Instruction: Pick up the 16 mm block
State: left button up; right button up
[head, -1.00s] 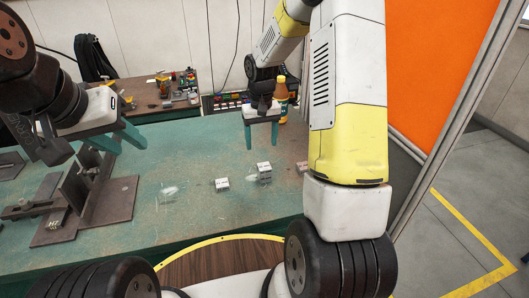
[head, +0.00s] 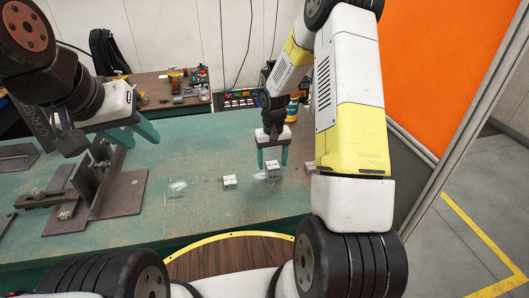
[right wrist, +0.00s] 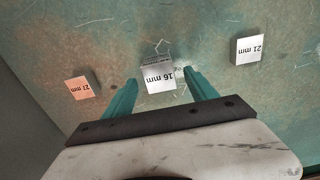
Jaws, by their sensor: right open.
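The 16 mm block (right wrist: 158,77) is a small metal block with its label upside down in the right wrist view. It lies on the green table between and just ahead of my right gripper's fingertips (right wrist: 162,84). In the head view the block (head: 272,171) sits between the fingers of my right gripper (head: 272,167). The gripper is open, with a gap on both sides of the block. My left gripper (head: 146,140) is at the left above the table, its teal fingers apart and nothing between them.
A 21 mm block (right wrist: 249,50) and a 27 mm block (right wrist: 80,88) lie on either side of the 16 mm block. A brown steel fixture (head: 92,185) stands at the left of the green table (head: 190,215).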

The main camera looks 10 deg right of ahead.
grip_shut()
jog(key=shift+r, duration=0.1)
